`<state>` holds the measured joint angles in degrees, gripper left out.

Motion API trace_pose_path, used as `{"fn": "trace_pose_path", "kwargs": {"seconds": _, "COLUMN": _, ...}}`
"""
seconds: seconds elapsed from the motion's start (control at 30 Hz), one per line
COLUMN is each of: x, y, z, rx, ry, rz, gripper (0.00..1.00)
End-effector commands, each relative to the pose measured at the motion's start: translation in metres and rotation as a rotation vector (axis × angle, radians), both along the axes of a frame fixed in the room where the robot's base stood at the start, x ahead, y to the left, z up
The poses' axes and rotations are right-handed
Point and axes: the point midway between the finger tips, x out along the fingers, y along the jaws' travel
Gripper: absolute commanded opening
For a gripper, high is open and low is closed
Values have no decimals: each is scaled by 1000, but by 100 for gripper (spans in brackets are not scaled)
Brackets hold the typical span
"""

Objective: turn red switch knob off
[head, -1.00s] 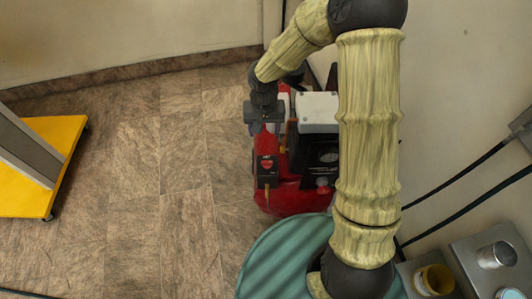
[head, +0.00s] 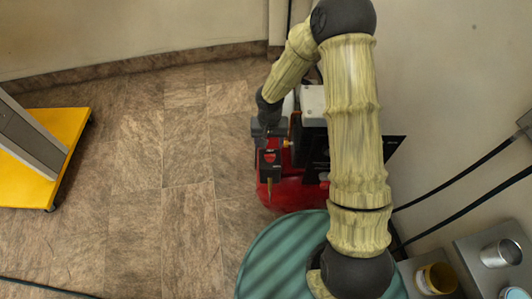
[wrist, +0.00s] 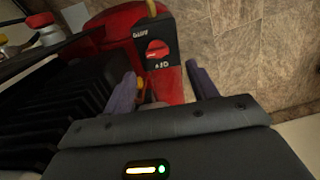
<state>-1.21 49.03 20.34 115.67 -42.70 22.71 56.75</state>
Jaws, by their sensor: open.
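The red switch knob (wrist: 157,49) sits on a black switch box (wrist: 143,36) with white lettering, mounted on the red machine (wrist: 105,28). In the head view the knob (head: 269,158) is small, on the box just below my gripper. My gripper (head: 264,137) is at the machine's left side. In the wrist view my gripper (wrist: 160,80) is open, its two purple-grey fingers apart. The knob lies beyond the fingertips, between their lines, and I see no contact. Its exact angle is hard to read.
Black fins (wrist: 50,95) of the machine lie close to the left finger. A yellow cart base (head: 55,140) is far left. The tiled floor (head: 160,190) between is free.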

Motion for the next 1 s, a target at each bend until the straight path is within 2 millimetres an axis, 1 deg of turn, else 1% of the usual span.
{"fn": "trace_pose_path", "kwargs": {"seconds": 0.03, "x": 0, "y": -2, "z": -11, "rx": -2, "ry": 3, "rz": -1, "gripper": 58}}
{"fn": "trace_pose_path", "kwargs": {"seconds": 0.2, "x": 0, "y": -5, "z": -41, "rx": -1, "ry": 3, "rz": -9, "gripper": 58}}
{"fn": "trace_pose_path", "kwargs": {"seconds": 0.3, "x": 2, "y": -10, "z": -56, "rx": -2, "ry": 2, "rz": -18, "gripper": 58}}
{"fn": "trace_pose_path", "kwargs": {"seconds": 0.4, "x": 3, "y": -12, "z": -67, "rx": -1, "ry": 1, "rz": -24, "gripper": 58}}
{"fn": "trace_pose_path", "kwargs": {"seconds": 0.53, "x": 3, "y": -11, "z": -72, "rx": -2, "ry": 0, "rz": -23, "gripper": 58}}
{"fn": "trace_pose_path", "kwargs": {"seconds": 0.77, "x": 1, "y": -4, "z": -72, "rx": -1, "ry": 0, "rz": -6, "gripper": 58}}
{"fn": "trace_pose_path", "kwargs": {"seconds": 0.87, "x": 0, "y": -2, "z": -72, "rx": -1, "ry": 0, "rz": -3, "gripper": 40}}
{"fn": "trace_pose_path", "kwargs": {"seconds": 0.9, "x": 0, "y": -2, "z": -72, "rx": -1, "ry": 0, "rz": -2, "gripper": 33}}
{"fn": "trace_pose_path", "kwargs": {"seconds": 0.97, "x": 0, "y": -1, "z": -72, "rx": -1, "ry": 0, "rz": -2, "gripper": 21}}
{"fn": "trace_pose_path", "kwargs": {"seconds": 1.0, "x": 0, "y": -1, "z": -72, "rx": -1, "ry": 0, "rz": -1, "gripper": 13}}
